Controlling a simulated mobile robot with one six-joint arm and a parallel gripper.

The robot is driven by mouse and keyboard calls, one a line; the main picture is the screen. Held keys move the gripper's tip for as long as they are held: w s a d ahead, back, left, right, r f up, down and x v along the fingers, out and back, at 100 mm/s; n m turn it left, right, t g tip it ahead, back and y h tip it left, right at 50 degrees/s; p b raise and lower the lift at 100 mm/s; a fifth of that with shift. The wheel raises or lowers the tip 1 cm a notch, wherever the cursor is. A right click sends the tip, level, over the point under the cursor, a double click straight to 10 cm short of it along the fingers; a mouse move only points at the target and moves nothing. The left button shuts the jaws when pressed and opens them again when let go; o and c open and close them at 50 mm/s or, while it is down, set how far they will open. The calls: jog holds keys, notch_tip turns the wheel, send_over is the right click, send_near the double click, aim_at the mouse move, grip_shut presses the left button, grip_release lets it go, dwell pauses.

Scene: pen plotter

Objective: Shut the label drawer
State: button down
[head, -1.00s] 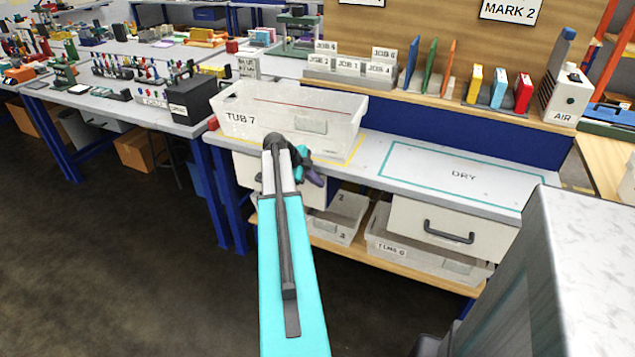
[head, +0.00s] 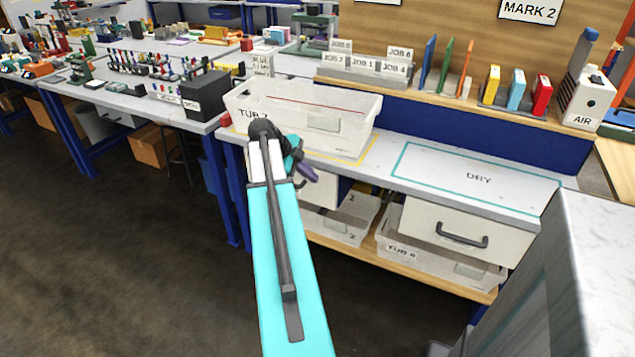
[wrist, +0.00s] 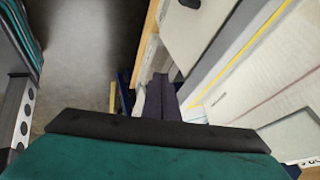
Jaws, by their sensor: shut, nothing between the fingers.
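Two pale drawer fronts sit under the grey bench top. The right drawer (head: 425,220) has a dark bar handle and looks about level with the bench edge. The left drawer (head: 318,191) is mostly hidden behind my arm in the head view. No label on either is readable, so I cannot tell which is the label drawer. My gripper (head: 308,172) is shut and empty, in front of the bench edge near the left drawer. In the wrist view its dark purple fingers (wrist: 161,92) lie together, near a pale panel (wrist: 194,35) with a dark handle; contact is unclear.
A translucent tub marked TUB 7 (head: 350,105) stands on the bench top inside a yellow outline. The DRY area (head: 480,178) beside it is clear. More tubs (head: 400,250) sit on the wooden shelf below. A grey block (head: 590,270) stands close at right. Open floor lies left.

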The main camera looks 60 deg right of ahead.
jog(key=shift+v, duration=0.85)
